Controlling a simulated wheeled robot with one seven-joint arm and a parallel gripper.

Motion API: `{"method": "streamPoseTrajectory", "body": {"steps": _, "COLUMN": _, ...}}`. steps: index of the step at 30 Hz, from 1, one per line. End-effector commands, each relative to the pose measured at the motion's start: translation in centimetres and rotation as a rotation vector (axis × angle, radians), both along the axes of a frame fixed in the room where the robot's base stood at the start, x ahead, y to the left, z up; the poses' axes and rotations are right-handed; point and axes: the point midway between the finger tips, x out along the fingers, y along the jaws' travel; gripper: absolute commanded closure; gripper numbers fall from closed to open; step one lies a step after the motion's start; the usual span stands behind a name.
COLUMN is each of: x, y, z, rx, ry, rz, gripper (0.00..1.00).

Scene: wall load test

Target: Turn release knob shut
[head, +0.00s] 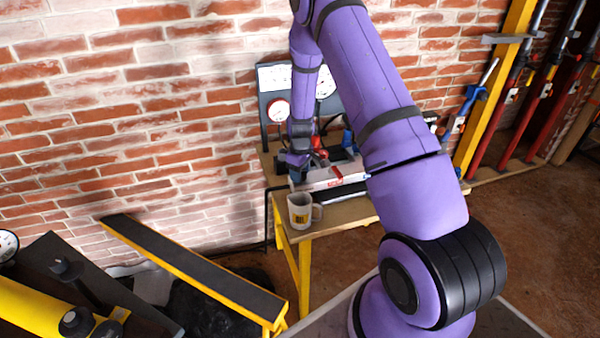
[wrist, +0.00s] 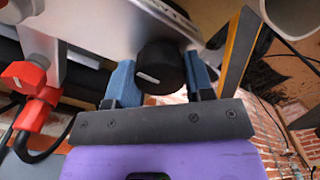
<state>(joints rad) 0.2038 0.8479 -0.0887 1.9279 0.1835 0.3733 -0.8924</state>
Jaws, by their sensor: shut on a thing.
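The release knob (wrist: 163,72) is black and round with a short white mark on its face. It sits under the edge of a pale metal pump body (wrist: 100,22) in the wrist view. My gripper (wrist: 160,78) has a blue finger on each side of the knob and is shut on it. In the head view my gripper (head: 294,160) is small, at the left end of the pump (head: 332,174) on a wooden bench (head: 345,216). The knob cannot be made out there.
A red-rimmed gauge (head: 278,109) and a panel stand behind, near the brick wall. Red fittings (wrist: 30,95) with a dark hose show left in the wrist view.

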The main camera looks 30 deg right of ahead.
Motion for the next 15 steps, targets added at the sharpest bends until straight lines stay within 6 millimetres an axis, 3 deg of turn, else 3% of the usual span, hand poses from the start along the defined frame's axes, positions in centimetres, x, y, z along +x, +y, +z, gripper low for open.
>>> {"method": "streamPoseTrajectory", "body": {"steps": 15, "x": 0.0, "y": -0.02, "z": 0.03, "rx": 0.0, "ry": 0.0, "rz": -0.403, "gripper": 0.76}}
